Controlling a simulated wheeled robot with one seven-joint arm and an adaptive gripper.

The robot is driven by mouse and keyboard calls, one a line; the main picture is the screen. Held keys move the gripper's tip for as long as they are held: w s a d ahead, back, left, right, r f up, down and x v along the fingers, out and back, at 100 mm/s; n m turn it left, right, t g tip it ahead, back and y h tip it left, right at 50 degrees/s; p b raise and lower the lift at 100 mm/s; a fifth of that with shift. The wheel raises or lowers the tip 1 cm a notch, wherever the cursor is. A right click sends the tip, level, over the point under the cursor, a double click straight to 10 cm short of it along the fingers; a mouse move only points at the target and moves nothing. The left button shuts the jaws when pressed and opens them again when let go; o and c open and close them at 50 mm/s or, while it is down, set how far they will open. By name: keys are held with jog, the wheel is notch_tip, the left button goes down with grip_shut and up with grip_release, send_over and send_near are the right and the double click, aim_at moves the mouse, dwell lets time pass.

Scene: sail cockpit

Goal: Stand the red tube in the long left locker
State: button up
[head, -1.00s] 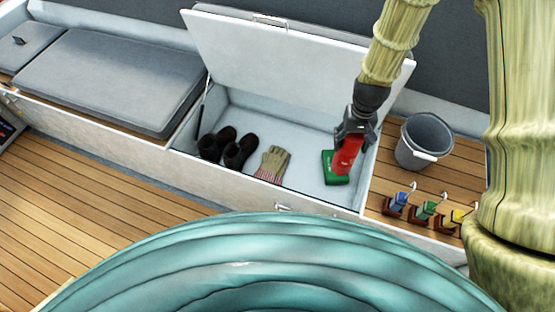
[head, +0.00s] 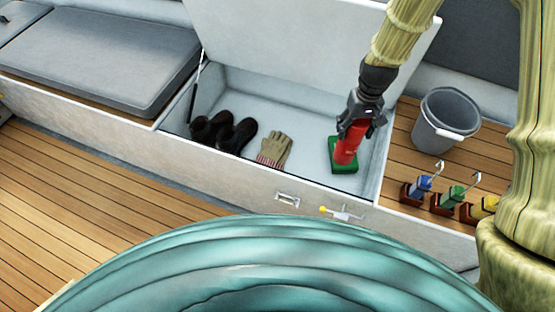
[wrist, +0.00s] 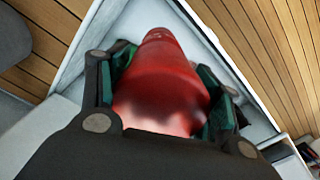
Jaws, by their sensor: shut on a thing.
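The red tube (head: 347,146) is close to upright, slightly tilted, inside the open locker (head: 285,105). My gripper (head: 354,124) is shut around its upper part. Its lower end is over a green block-like piece (head: 336,167) on the locker floor, near the right end. I cannot tell whether the tube touches that piece or goes into it. In the wrist view the red tube (wrist: 163,85) fills the space between the fingers and hides most of what lies beyond it.
Dark boots (head: 222,132) and a work glove (head: 274,150) lie in the locker, left of the tube. The raised lid (head: 290,50) stands behind. A grey bucket (head: 445,120) and several coloured blocks with hooks (head: 452,196) are on the wooden deck to the right.

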jog(key=w+d+f+n+b, duration=0.1)
jog(key=w+f+n+b, duration=0.1)
jog(key=f+b, duration=0.9)
jog(key=w+f+n+b, duration=0.1)
jog(key=w+f+b, duration=0.1)
jog(key=f+b, duration=1)
jog(key=b, duration=0.8)
jog(key=shift+d+f+n, duration=0.25)
jog(key=shift+d+n, duration=0.1)
jog(key=shift+n, duration=0.05)
jog(key=shift+w, duration=0.1)
jog(key=shift+f+b, duration=0.1)
jog(key=shift+b, duration=0.2)
notch_tip(320, 180, down, 10)
jog(key=b, duration=0.4)
jog(key=o, duration=1.8)
